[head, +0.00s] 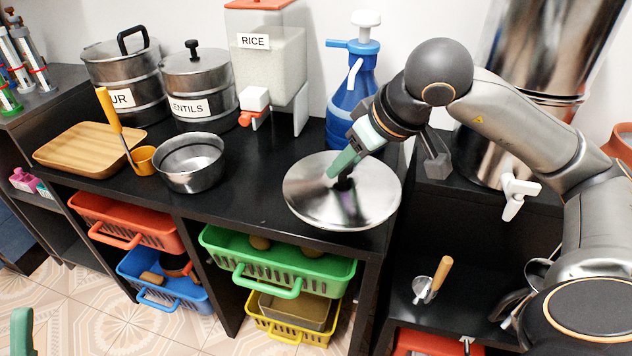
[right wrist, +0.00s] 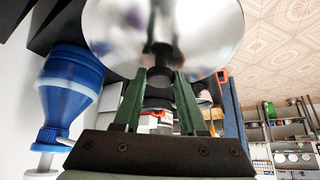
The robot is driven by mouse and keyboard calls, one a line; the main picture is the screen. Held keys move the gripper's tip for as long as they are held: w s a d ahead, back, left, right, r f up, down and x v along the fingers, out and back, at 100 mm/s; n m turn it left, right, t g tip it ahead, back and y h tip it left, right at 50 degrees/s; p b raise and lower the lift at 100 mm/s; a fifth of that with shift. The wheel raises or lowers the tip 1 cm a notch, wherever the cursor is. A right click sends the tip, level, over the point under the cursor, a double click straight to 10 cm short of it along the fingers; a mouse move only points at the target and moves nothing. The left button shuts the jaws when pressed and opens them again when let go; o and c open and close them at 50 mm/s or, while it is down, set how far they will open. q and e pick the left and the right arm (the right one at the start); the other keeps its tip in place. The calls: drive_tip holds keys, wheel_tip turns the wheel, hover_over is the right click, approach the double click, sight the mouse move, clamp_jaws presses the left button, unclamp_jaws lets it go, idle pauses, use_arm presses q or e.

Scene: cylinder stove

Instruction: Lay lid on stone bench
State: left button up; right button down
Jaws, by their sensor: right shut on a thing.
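The lid (head: 308,195) is a round, shiny metal disc with a dark knob, over the right end of the black bench top (head: 240,205). My right gripper (head: 343,172) comes down on it from above and is shut on its knob. In the right wrist view the lid (right wrist: 205,35) fills the top, with the dark knob (right wrist: 160,76) between the two green fingers (right wrist: 158,90). I cannot tell whether the lid touches the bench top or hovers just above. Only a green tip of my left gripper (head: 22,332) shows at the bottom left.
A blue pump bottle (head: 350,95) and a rice dispenser (head: 268,60) stand behind the lid. A metal pan (head: 190,165), two lidded pots, a wooden tray (head: 90,150) and an orange ladle (head: 112,112) are farther left. Colored baskets sit on shelves below. Bench top is bare between pan and lid.

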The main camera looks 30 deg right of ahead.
sight(325, 167)
drive_tip(key=x, duration=0.3)
drive_tip(key=w+b+x, duration=0.1)
drive_tip(key=x, duration=0.2)
drive_tip(key=r+b+x, duration=0.1)
drive_tip(key=x, duration=0.2)
drive_tip(key=shift+w+a+f, duration=0.1)
drive_tip(key=shift+w, duration=0.25)
wheel_tip(325, 167, down, 3)
drive_tip(key=shift+w+r+b, duration=0.1)
drive_tip(key=shift+w+b, duration=0.05)
drive_tip(key=shift+b, duration=0.55)
use_arm(q)
drive_tip(key=f, duration=0.3)
drive_tip(key=shift+w+d+f+n, duration=0.1)
drive_tip(key=shift+d+f+n, duration=0.1)
drive_tip(key=shift+f+n, duration=0.15)
use_arm(e)
drive_tip(key=shift+f, duration=0.35)
drive_tip(key=shift+c, duration=2.3)
unclamp_jaws()
drive_tip(key=shift+r, duration=0.1)
